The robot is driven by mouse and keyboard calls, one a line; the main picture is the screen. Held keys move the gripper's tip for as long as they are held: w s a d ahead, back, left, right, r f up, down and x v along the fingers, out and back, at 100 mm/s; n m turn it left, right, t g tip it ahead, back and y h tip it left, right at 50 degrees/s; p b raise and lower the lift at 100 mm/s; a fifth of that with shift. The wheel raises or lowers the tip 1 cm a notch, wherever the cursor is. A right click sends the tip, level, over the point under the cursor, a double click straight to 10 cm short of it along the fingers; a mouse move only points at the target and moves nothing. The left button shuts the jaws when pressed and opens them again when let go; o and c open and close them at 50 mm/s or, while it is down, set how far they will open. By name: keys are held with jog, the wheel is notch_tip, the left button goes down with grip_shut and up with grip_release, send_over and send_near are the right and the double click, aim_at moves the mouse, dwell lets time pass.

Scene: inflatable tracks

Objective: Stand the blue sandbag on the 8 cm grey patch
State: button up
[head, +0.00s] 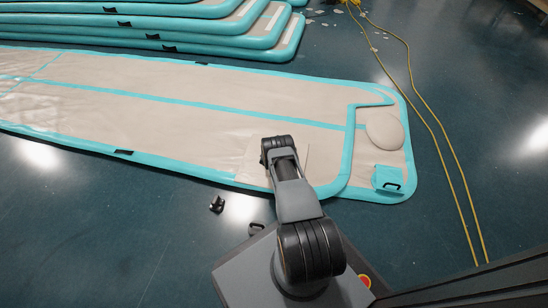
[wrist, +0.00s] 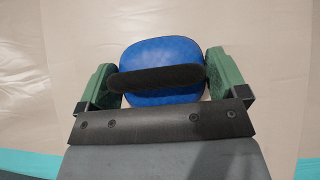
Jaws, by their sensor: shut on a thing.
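The blue sandbag (wrist: 160,53) is in the wrist view, between the green fingers of my gripper (wrist: 162,82). In the head view my gripper end (head: 277,148) is over the near part of the beige mat, and the arm hides the sandbag there. A faint paler square (head: 255,153) shows on the mat around my gripper; I cannot tell if it is the grey patch. I cannot tell whether the sandbag touches the mat.
The beige mat (head: 190,105) with teal edges lies on a dark floor. A round beige pad (head: 384,132) and a teal bag (head: 387,178) are at its right end. Stacked mats (head: 230,40) stand behind. A yellow cable (head: 440,130) runs on the right. A small black object (head: 217,204) lies in front.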

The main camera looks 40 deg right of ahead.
jog(key=shift+f, duration=0.15)
jog(key=o, duration=1.1)
